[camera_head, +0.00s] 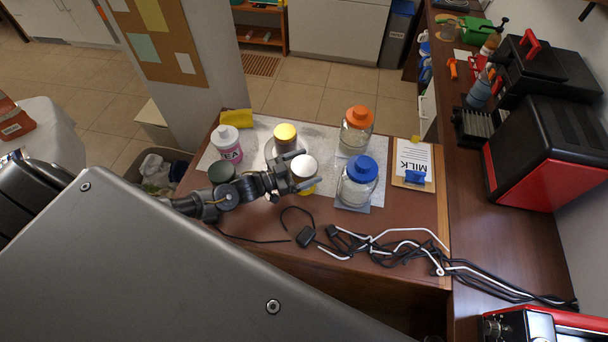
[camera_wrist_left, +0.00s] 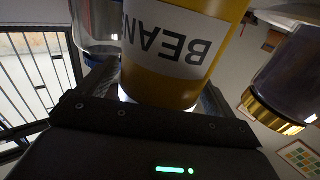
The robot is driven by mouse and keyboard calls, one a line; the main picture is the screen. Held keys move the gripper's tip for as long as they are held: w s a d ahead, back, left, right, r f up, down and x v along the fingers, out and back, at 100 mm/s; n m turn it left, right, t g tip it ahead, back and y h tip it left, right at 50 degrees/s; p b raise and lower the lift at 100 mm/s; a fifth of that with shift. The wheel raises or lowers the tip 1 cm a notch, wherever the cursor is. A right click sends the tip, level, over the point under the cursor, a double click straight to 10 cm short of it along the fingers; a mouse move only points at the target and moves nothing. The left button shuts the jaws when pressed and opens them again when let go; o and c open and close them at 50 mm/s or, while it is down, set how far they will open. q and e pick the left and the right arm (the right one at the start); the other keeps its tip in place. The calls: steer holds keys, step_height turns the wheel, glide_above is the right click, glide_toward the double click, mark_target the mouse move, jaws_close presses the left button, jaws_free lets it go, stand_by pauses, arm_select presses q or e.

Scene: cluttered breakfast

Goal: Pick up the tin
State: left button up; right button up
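The tin (camera_head: 304,166) has a white top and a yellow side, and stands in the middle of the small brown table in the head view. In the left wrist view the yellow tin (camera_wrist_left: 170,55) fills the middle, its white BEANS label upside down. My left gripper (camera_head: 296,172) has its fingers on both sides of the tin, with no clear gap in the left wrist view (camera_wrist_left: 165,95). Whether the tin is off the table cannot be told. My right gripper is not in view.
A yellow-lidded jar (camera_head: 285,132) stands just behind the tin. A pink-labelled bottle (camera_head: 231,150) and a dark-lidded container (camera_head: 221,172) are to the left. Orange-lidded (camera_head: 357,125) and blue-lidded (camera_head: 358,182) jars are to the right. Cables (camera_head: 385,252) lie in front.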

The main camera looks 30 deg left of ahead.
arm_select(q)
steer(key=c, duration=1.1)
steer(key=shift+o, duration=0.2)
steer(key=shift+r, duration=0.15)
step_height(320, 180, up, 10)
steer(key=shift+f+b, duration=0.1)
steer(key=shift+b, duration=0.5)
stand_by(0.3)
